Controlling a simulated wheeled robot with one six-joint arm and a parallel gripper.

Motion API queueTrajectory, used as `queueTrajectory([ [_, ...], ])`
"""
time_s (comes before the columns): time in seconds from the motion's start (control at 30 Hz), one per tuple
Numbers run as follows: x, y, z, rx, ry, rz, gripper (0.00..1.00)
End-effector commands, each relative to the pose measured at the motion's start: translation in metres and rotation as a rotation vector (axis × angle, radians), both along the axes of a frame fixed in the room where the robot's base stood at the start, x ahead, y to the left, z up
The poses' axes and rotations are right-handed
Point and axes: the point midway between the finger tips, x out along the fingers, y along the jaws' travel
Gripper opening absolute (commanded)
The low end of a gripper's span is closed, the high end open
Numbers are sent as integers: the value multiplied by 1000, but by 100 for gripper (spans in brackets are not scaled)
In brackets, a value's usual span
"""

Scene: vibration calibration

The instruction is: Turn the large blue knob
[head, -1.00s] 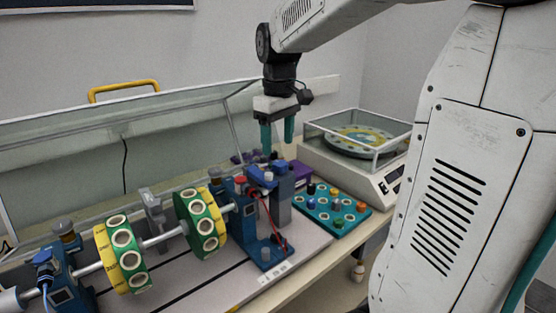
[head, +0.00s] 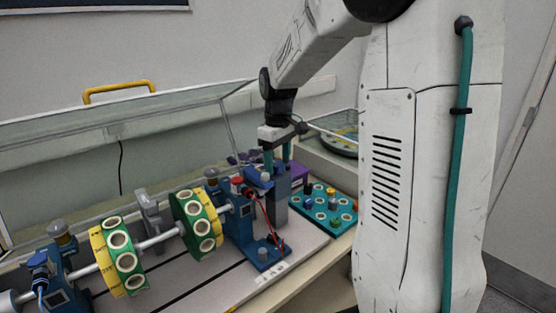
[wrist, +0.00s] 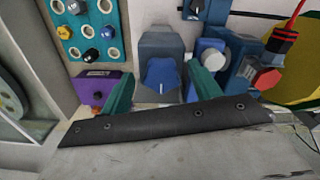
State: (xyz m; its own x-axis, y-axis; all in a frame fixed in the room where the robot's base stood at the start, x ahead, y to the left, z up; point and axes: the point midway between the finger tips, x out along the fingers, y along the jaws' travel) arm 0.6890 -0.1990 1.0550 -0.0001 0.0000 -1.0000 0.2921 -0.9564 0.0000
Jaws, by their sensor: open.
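The large blue knob (wrist: 162,75) sits on the face of a grey-blue block in the wrist view. My gripper (wrist: 162,92) is open, with one teal finger on each side of the knob. Gaps show between the fingers and the knob, so I see no contact. In the head view my gripper (head: 278,157) is low over the grey and blue post (head: 281,188) beside the rotor rig. The knob itself is hard to make out there, behind the fingers.
Close beside the right finger are a white-and-blue round cap (wrist: 211,54) and a red knob (wrist: 267,78). A purple box (wrist: 98,88) is on the other side. A teal tray (head: 325,218) of coloured pegs lies right of the post. A clear cover (head: 100,150) stands behind the rig.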

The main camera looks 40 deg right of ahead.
Motion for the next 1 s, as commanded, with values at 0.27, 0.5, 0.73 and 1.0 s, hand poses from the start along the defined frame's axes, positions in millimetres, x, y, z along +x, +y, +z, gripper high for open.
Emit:
queueTrajectory([
  [0.27,0,0,0,0,0,0,40],
  [0.5,0,0,0,0,0,-2,18],
  [0.73,0,0,0,-1,0,-57,18],
  [1.0,0,1,1,-1,-1,-229,18],
])
